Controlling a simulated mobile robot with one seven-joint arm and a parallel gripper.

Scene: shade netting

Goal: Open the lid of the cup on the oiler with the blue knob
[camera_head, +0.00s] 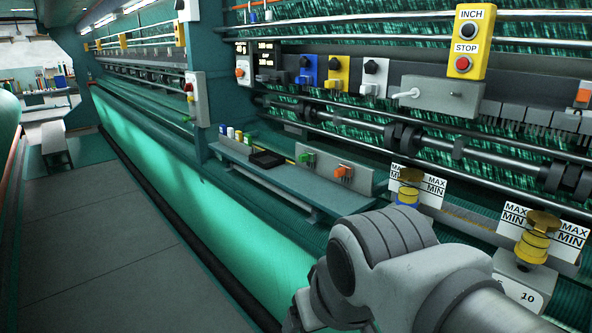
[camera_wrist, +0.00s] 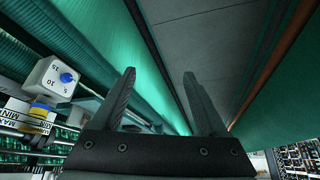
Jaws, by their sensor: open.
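The oiler with the blue knob shows upside down at the left of the wrist view, as a pale dial box with a blue knob (camera_wrist: 67,77). Beside the box are a blue band and a yellowish cup part (camera_wrist: 40,112), against MAX/MIN labels. In the head view a brass-coloured cup lid (camera_head: 409,176) sits above a blue band (camera_head: 407,205); my arm hides what is below. The lid looks closed. My gripper (camera_wrist: 160,98) is open and empty, its two dark fingers apart and to the right of the oiler in the wrist view. In the head view my arm mostly hides it.
A second oiler (camera_head: 534,245) with a yellow band stands to the right, beside more MAX/MIN labels. A ledge with a black tray (camera_head: 267,159) and switch boxes lies left of the oilers. Rollers and rods run behind. The grey aisle floor (camera_head: 110,240) is clear.

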